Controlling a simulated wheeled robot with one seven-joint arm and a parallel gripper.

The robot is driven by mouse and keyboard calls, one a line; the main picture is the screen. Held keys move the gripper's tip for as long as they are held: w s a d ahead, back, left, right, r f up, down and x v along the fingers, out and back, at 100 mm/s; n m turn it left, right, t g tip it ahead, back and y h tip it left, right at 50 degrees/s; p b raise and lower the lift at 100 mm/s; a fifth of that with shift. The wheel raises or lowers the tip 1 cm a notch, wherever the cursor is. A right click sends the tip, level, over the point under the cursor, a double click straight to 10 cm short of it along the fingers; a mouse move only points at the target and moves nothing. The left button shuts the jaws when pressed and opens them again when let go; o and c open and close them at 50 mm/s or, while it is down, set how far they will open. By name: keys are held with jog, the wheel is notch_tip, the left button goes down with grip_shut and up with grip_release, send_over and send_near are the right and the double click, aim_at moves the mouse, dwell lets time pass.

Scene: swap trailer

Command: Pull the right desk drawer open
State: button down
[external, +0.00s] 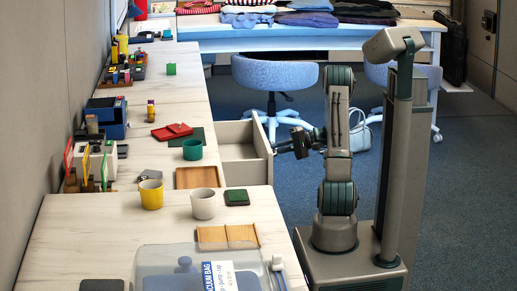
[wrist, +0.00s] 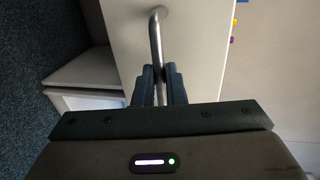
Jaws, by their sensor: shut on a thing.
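The desk drawer (external: 239,147) stands pulled out from under the desk top, and its inside shows in the external view. In the wrist view its pale front panel (wrist: 188,40) fills the upper middle, with a curved metal bar handle (wrist: 154,38). My gripper (wrist: 160,86) is shut on the handle, with a dark finger on each side of the bar. In the external view my gripper (external: 290,146) is at the drawer's front, to the left of my arm.
The long desk (external: 172,100) holds mugs, a red wallet, trays and office items. A blue swivel chair (external: 274,78) stands beyond the drawer. A table with folded clothes (external: 337,36) is at the back.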

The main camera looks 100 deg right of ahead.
jog(key=shift+f+v, duration=0.2)
jog(key=shift+v, duration=0.7)
jog(key=shift+f+v, duration=0.15)
jog(key=shift+v, duration=0.75)
jog(key=shift+f+v, duration=0.2)
jog(key=shift+v, duration=0.7)
jog(key=shift+s, duration=0.1)
jog(key=c, duration=1.5)
grip_release()
jog(key=p+v, duration=0.3)
jog(key=v, duration=1)
jog(key=shift+s, duration=0.4)
